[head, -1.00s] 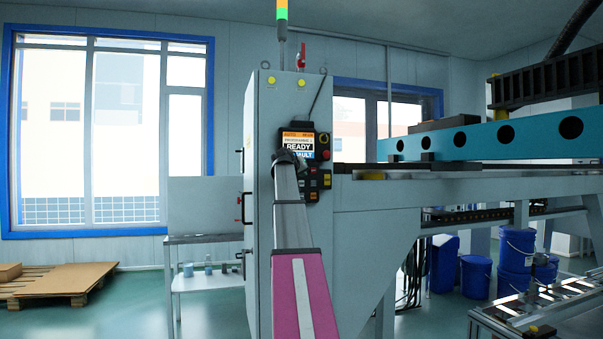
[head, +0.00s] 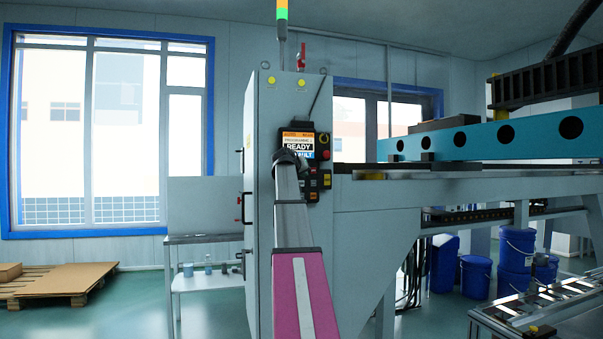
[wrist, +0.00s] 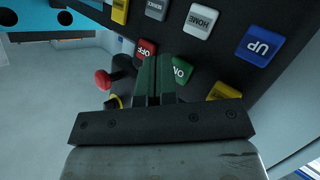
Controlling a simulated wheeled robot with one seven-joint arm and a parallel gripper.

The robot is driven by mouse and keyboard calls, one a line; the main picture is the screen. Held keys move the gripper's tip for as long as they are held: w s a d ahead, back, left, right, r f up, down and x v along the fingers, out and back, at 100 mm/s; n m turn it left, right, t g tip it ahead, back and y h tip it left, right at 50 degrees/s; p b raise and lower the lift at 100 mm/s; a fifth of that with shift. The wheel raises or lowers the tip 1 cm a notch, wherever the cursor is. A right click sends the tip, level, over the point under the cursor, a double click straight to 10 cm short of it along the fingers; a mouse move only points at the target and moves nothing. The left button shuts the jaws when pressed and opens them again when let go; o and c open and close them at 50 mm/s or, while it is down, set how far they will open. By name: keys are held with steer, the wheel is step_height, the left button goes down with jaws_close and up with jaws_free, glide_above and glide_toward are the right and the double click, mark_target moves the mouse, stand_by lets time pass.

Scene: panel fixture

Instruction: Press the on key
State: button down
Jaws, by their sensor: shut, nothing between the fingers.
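The green ON key (wrist: 181,70) is on the dark key panel in the wrist view, its label upside down. My gripper (wrist: 155,62) is shut and empty, with its fingertips pointing at the panel between the ON key and the red OFF key (wrist: 147,48). The right finger overlaps the left edge of the ON key. I cannot tell whether the fingers touch it. In the head view my arm reaches up to the control panel (head: 325,139) and covers part of it, and the fingertips and ON key are hidden.
Around the ON key are a blue UP key (wrist: 259,46), a grey HOME key (wrist: 200,20) and a yellow key (wrist: 223,92). A red knob (wrist: 103,79) sticks out left of the fingers. A teal beam (head: 480,140) lies to the right in the head view.

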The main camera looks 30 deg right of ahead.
steer(key=s, duration=0.2)
steer(key=s+a, duration=0.1)
steer(key=s, duration=0.2)
stand_by(0.6)
stand_by(0.6)
steer(key=a+f+n+g+y, duration=0.15)
steer(key=a+f, duration=0.55)
steer(key=f, duration=0.8)
steer(key=a+f+n+y, duration=0.1)
steer(key=a+f+y, duration=0.2)
steer(key=a+f, duration=0.8)
steer(key=a+f+n+g+y, duration=0.1)
steer(key=a+f+y, duration=0.25)
steer(key=f, duration=1.45)
steer(key=s+a+f+n+g+y, duration=0.1)
steer(key=s+a+f+g+y, duration=0.1)
steer(key=s+a+f, duration=0.9)
steer(key=s+a+f+n+g+y, duration=0.1)
steer(key=s+a+f+g+y, duration=0.1)
steer(key=s+a+f, duration=0.9)
step_height(320, 180, down, 7)
steer(key=shift+s+r+g, duration=0.15)
steer(key=shift+s+g, duration=0.15)
steer(key=shift+g, duration=0.45)
